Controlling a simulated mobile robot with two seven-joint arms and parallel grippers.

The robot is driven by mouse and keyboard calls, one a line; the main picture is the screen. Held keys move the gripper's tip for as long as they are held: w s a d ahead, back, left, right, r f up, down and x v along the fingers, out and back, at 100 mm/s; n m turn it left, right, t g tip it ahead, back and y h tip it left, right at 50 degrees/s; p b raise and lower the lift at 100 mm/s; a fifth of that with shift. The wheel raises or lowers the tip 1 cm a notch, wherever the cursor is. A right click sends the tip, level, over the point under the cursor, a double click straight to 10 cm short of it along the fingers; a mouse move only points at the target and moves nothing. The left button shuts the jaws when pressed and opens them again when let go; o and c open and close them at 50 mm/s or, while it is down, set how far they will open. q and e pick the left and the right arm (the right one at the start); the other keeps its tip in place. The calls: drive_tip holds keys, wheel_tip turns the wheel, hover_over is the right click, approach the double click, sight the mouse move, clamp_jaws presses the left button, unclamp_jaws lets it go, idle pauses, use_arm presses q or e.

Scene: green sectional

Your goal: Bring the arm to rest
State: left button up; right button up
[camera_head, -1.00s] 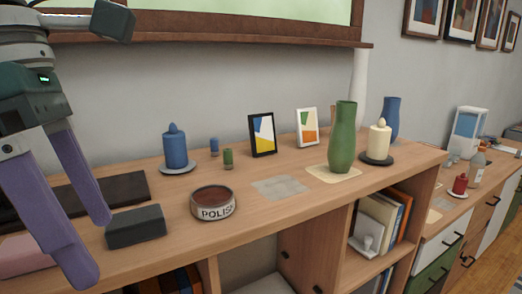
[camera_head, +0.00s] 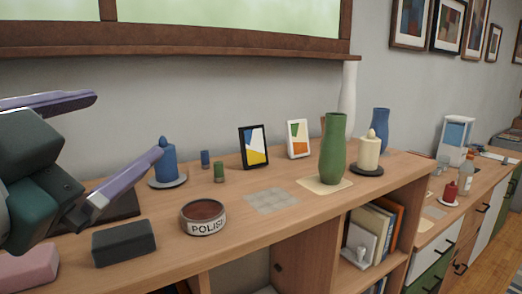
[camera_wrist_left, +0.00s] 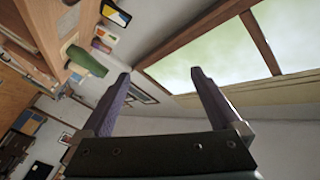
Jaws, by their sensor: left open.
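My left gripper (camera_head: 128,126) is at the left of the head view, raised above the left end of the wooden cabinet top. Its two purple fingers are spread wide with nothing between them. The lower finger's tip overlaps the blue candle (camera_head: 166,163) in the picture; I cannot tell a touch from this. In the left wrist view the open fingers (camera_wrist_left: 161,73) frame the wall beside the window, tilted. My right gripper is not in view.
Below the gripper are a dark block (camera_head: 124,242), a pink block (camera_head: 30,268) and a polish tin (camera_head: 203,218). A green vase (camera_head: 333,150), picture frames and a cream candle (camera_head: 368,152) stand farther right. The window ledge (camera_head: 230,50) runs behind.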

use_arm(q)
drive_tip(key=s+a+f+n+g+y, duration=0.1)
drive_tip(key=s+a+f+n+g, duration=0.15)
drive_tip(key=f, duration=0.35)
drive_tip(key=s+a+f+n+g+y, duration=0.2)
drive_tip(key=s+f+g, duration=0.2)
drive_tip(key=f, duration=0.3)
drive_tip(key=s+f+n+g+h, duration=0.1)
drive_tip(key=s+f+n+g, duration=0.1)
drive_tip(key=s+f+g, duration=0.45)
drive_tip(key=s+f+n+g, duration=0.1)
drive_tip(key=s+f+g, duration=0.15)
drive_tip(key=s, duration=0.65)
drive_tip(key=w+p+v, duration=0.3)
drive_tip(key=p+v, duration=1)
drive_tip(key=p, duration=0.1)
drive_tip(key=w+r+p+v, duration=0.1)
drive_tip(key=w+p+v, duration=0.2)
drive_tip(key=p+v, duration=1.1)
drive_tip(key=shift+d+r+t, duration=0.2)
drive_tip(key=shift+d+t, duration=0.2)
drive_tip(key=shift+t, duration=0.05)
drive_tip(key=shift+o, duration=0.2)
drive_tip(key=shift+w, duration=0.15)
